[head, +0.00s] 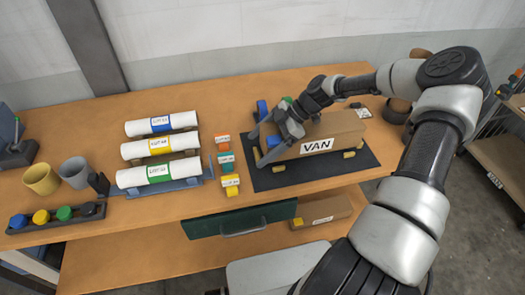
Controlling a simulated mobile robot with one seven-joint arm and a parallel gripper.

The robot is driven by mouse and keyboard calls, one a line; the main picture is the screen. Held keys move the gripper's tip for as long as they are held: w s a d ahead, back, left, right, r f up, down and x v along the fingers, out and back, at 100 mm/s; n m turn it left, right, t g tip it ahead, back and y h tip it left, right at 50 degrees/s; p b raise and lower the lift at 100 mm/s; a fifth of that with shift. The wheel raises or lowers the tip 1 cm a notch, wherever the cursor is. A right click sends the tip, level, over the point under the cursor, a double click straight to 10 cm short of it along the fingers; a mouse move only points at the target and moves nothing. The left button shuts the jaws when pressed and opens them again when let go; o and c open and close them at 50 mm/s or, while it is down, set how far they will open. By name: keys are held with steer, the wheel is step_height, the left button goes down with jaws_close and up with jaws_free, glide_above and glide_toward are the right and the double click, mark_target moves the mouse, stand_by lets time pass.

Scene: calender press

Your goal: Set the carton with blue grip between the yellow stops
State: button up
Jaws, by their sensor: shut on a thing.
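A long brown carton (345,128) with a VAN label has a blue grip (273,142) at its left end. It is over the black mat (262,180); I cannot tell whether it rests on the mat or is slightly raised. My gripper (257,150) is at the carton's left end, its fingers around the blue grip and shut on it. Small yellow stops show along the carton's front side, one at left (278,168) and one at right (349,154). Another yellow piece (360,143) is near the right end. The carton and my gripper hide the mat behind.
Three white rolls (160,148) lie on a rack at left. Small coloured blocks (225,161) stand between rack and mat. Cups (75,171) and a dark tray (85,217) are far left. Another carton (325,210) with a yellow grip is on the lower shelf.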

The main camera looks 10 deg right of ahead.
mark_target(261, 157)
steer(key=shift+f, duration=1.6)
steer(key=o, duration=1.2)
steer(key=shift+r, duration=0.2)
steer(key=shift+d+r, duration=0.15)
steer(key=shift+d, duration=0.15)
steer(key=b+v, duration=0.1)
steer(key=v, duration=1)
steer(key=shift+r, duration=0.15)
